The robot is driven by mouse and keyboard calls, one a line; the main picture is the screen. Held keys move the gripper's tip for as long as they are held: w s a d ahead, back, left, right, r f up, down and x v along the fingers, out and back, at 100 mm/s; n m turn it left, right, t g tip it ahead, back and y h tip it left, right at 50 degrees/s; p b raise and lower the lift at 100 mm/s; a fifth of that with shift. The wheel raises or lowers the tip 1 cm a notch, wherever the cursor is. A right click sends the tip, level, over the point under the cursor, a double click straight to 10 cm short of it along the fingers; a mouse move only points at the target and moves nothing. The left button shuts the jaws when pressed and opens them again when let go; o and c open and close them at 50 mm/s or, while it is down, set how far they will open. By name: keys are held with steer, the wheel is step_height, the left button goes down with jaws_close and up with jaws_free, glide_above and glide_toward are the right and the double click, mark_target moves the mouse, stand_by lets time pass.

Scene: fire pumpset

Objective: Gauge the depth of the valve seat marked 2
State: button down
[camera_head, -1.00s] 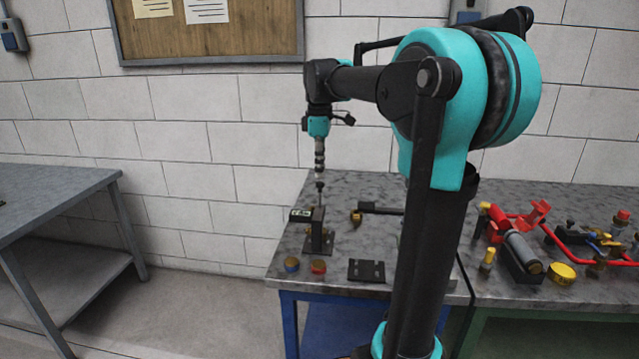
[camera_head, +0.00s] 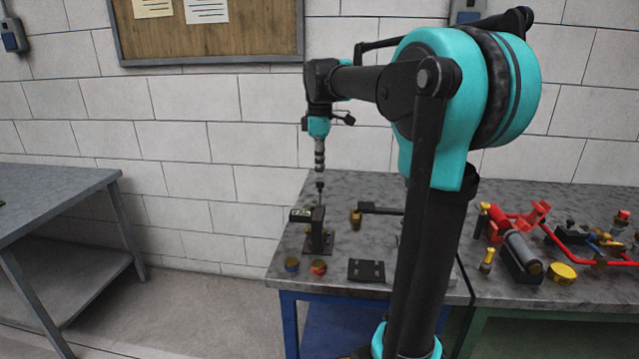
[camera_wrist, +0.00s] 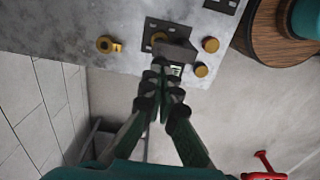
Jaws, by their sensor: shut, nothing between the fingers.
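A dark upright gauge stand (camera_head: 318,238) with a small digital display (camera_head: 300,215) stands near the left end of the grey bench. I cannot tell whether the tips touch the gauge. No number 2 is legible.
A brass fitting (camera_head: 356,217) lies behind right of the stand, beside a black bar (camera_head: 380,208). A black plate (camera_head: 366,270) lies in front. Red pipework (camera_head: 580,240) crowds the right bench. Another bench (camera_head: 60,185) stands left, across a floor gap.

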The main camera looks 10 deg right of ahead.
mark_target(320, 183)
steer(key=shift+f, duration=0.2)
steer(key=shift+f, duration=2.65)
stand_by(0.9)
steer(key=shift+r, duration=3.5)
